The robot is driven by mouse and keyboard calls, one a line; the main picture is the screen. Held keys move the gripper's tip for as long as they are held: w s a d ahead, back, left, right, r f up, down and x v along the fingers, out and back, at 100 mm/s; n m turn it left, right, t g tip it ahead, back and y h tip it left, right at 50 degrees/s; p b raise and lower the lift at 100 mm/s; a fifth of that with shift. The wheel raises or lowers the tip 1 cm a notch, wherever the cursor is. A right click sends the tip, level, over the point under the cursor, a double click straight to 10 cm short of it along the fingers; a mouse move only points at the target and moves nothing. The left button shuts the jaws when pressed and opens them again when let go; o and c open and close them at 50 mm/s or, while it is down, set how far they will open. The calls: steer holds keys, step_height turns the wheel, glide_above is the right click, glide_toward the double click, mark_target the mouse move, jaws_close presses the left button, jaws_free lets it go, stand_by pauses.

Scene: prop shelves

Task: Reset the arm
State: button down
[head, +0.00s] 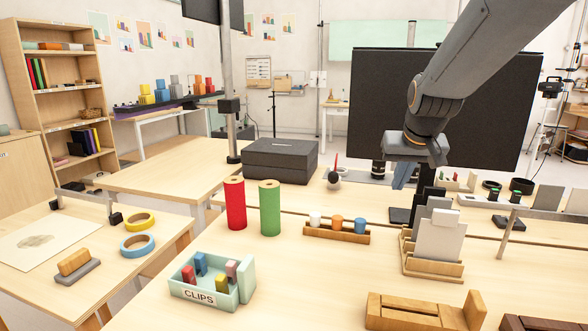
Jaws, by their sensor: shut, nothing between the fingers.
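My gripper (403,178) hangs from my grey arm at the upper right. It is above the far part of the table, in front of the large black panel (372,100). The fingers point down and look shut, with nothing seen between them. They are small in the picture and partly hidden by the wrist. A wooden card holder (432,268) with white and grey cards stands below and nearer to me, apart from the gripper.
The front middle is clear.

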steer(key=s+a+f+g, duration=0.2)
steer(key=s+f, duration=0.3)
steer(key=s, duration=0.4)
steer(key=s+a+f+g, duration=0.2)
steer(key=s+f, duration=0.4)
steer(key=s, duration=0.3)
steer(key=s+a+f+n+g+p, duration=0.1)
steer(key=s+f, duration=0.4)
steer(key=s, duration=0.5)
steer(key=shift+a+f+g+y, duration=0.15)
steer(key=shift+a+g, duration=0.15)
steer(key=shift+a, duration=0.15)
steer(key=shift+a+f+g+y, duration=0.1)
steer(key=shift+a+g+y, duration=0.05)
steer(key=shift+a+g, duration=0.2)
